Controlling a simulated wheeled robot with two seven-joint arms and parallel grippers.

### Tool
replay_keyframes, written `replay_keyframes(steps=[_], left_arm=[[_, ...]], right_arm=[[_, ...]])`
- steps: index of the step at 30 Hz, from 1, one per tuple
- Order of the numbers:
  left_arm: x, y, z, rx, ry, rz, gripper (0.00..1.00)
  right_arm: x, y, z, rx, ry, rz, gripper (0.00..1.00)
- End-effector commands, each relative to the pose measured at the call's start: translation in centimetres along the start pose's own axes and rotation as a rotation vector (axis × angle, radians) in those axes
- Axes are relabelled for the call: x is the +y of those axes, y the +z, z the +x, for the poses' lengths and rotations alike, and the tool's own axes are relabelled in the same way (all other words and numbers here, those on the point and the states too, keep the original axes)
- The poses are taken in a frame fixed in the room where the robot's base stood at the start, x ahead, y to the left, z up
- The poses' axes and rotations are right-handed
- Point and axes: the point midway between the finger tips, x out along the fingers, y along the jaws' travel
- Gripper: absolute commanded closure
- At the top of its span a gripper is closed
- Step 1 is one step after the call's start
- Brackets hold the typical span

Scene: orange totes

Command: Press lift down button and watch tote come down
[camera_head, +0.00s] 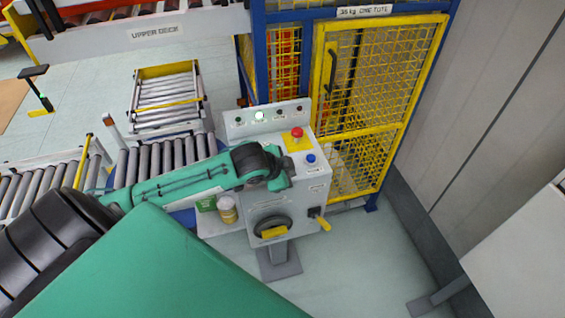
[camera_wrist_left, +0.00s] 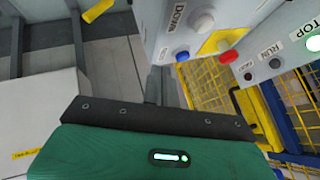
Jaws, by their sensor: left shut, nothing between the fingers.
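The light grey control box (camera_head: 262,205) stands on a post in the head view. A red mushroom button (camera_head: 297,132) on a yellow plate and a blue button (camera_head: 310,158) show on its top face. In the left wrist view a white button (camera_wrist_left: 203,22) sits beside a DOWN label, near the blue button (camera_wrist_left: 183,55) and red button (camera_wrist_left: 228,58). My left gripper (camera_head: 278,180) is shut and empty, over the left part of the box's top face, and hides part of it. I cannot tell whether it touches a button. The right gripper is not in view. No tote shows.
A lamp (camera_head: 259,116) on the box glows green; the wrist view shows it labelled TOP (camera_wrist_left: 315,43). A yellow mesh gate (camera_head: 372,90) stands behind. Roller conveyors (camera_head: 165,155) lie left, below the UPPER DECK sign (camera_head: 158,32). A yellow-handled switch (camera_head: 322,222) protrudes from the box.

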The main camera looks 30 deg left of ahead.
Motion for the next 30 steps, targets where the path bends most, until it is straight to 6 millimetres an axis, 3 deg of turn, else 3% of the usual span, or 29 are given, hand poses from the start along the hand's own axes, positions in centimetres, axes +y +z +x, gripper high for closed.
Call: replay_keyframes(steps=[1, 6, 12, 30], left_arm=[[-2.1, -0.3, -0.1, 0.003, -0.023, 0.025, 1.00], [-7.0, -0.9, -0.6, 0.017, -0.066, 0.069, 1.00], [-10.1, -1.1, -1.2, 0.024, -0.094, 0.087, 1.00], [-10.3, -0.8, -0.9, 0.025, -0.098, 0.089, 1.00]], right_arm=[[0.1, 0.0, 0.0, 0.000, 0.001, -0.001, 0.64], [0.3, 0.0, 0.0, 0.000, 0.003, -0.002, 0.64], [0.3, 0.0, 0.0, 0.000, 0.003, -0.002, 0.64], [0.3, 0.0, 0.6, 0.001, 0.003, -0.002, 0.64]])
